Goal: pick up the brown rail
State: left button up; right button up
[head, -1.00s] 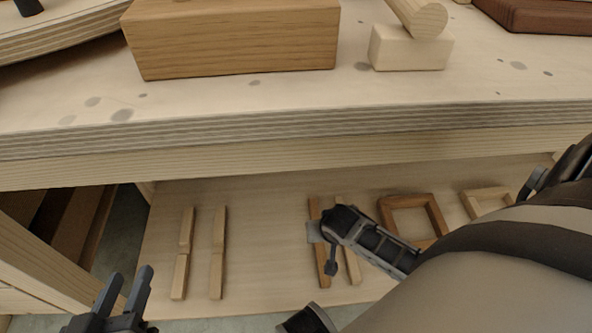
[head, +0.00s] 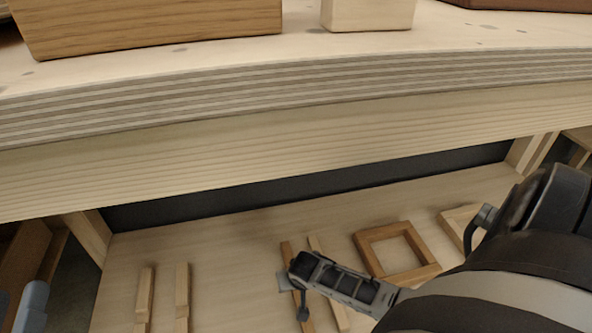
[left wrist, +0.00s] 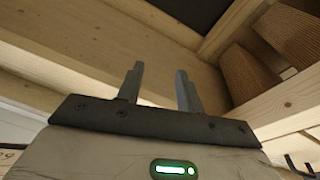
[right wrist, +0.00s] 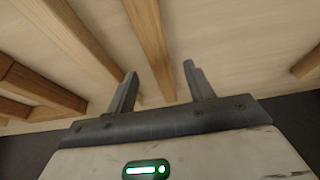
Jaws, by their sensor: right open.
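The brown rail (head: 288,255) lies on the lower shelf, beside a paler rail (head: 316,246). My right gripper (head: 293,297) is over the brown rail in the head view and hides part of it. In the right wrist view, the brown rail (right wrist: 152,45) runs in between the two parted fingers (right wrist: 158,85), which are open and empty. I cannot tell the exact height above it. My left gripper (left wrist: 160,85) is open and empty in the left wrist view; only a fingertip of it (head: 32,300) shows at the lower left of the head view.
The lower shelf (head: 230,255) lies under a thick tabletop (head: 300,90). Right of the rails are a brown square frame (head: 385,232) and a paler frame (head: 452,218). Pale strips (head: 182,285) lie to the left. A large wooden block (head: 150,25) stands on the tabletop.

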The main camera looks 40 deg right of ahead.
jog(key=b+x, duration=0.2)
jog(key=x, duration=0.1)
jog(key=shift+s+f, duration=0.1)
jog(key=shift+f, duration=0.25)
pick_arm(q)
jog(key=r+m+h, duration=0.1)
jog(key=m, duration=0.1)
jog(key=r+m+t+h, duration=0.1)
jog(key=r, duration=0.1)
jog(key=r+m+t+h, duration=0.1)
jog(key=r+m+h, duration=0.1)
jog(key=shift+s+r+m, duration=0.1)
jog(key=shift+s+m, duration=0.2)
pick_arm(e)
jog(key=c, duration=1.1)
jog(key=shift+c, duration=0.2)
